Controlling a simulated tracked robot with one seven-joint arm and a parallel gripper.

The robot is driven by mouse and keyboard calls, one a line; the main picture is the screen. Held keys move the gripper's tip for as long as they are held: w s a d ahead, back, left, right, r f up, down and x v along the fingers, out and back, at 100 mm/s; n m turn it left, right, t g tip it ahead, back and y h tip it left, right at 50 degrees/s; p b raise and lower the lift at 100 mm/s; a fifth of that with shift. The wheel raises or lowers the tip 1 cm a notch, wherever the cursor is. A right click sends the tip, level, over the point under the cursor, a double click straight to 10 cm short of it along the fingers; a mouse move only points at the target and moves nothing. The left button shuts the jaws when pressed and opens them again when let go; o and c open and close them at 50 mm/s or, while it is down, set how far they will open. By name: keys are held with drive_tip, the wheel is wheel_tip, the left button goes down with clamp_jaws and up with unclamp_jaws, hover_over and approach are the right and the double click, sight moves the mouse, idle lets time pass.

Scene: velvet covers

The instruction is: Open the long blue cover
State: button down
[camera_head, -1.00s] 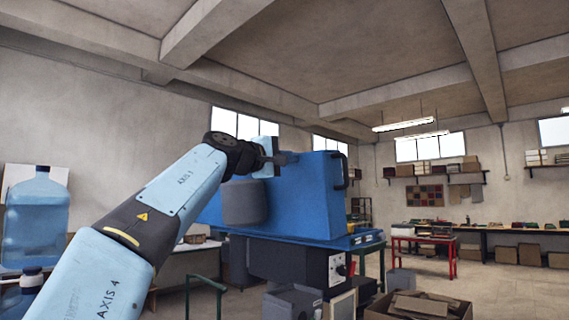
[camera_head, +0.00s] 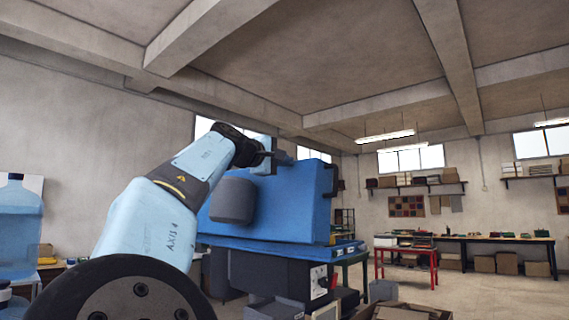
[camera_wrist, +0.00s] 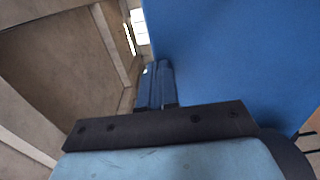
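The long blue cover (camera_head: 285,205) is a large blue box-shaped hood on the machine in the head view. It looks lowered on its blue base. A dark handle (camera_head: 334,180) is on its right end. A grey rounded block (camera_head: 232,200) is on its near side. My gripper (camera_head: 283,158) is at the cover's upper edge, left of the handle and apart from it. In the wrist view, my gripper's fingers (camera_wrist: 156,84) are close together with nothing seen between them. The cover's blue face (camera_wrist: 235,55) fills the right side; whether the fingers touch it, I cannot tell.
A large blue water bottle (camera_head: 18,228) stands at the far left. A red table (camera_head: 405,250) and a long workbench (camera_head: 500,239) are behind on the right. Grey bins and a cardboard box (camera_head: 400,312) sit low by the machine. The floor to the right is open.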

drive_tip(key=r+v, duration=0.1)
drive_tip(key=v, duration=1.3)
drive_tip(key=shift+r, duration=0.2)
drive_tip(key=shift+w, duration=0.1)
